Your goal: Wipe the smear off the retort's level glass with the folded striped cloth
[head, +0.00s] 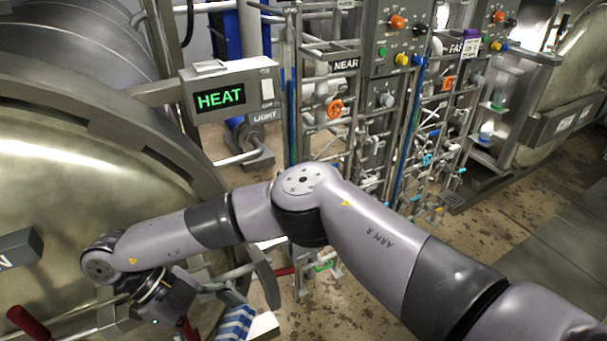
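The blue-and-white striped cloth (235,322) shows at the bottom edge, just right of my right wrist; its lower part is cut off. My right arm crosses the view from the right. The dark end of my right gripper (165,300) points down in front of the large metal retort door (60,180). My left gripper is out of view. Tall blue tubes (291,125) stand among the pipework; I cannot tell whether one is the level glass. No smear can be made out.
A HEAT display box (228,95) juts out above my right arm. Pipework with valves under the NEAR sign (345,65) and the FAR sign stands behind. A red handle (28,325) is at lower left. The stained floor (530,240) at right is clear.

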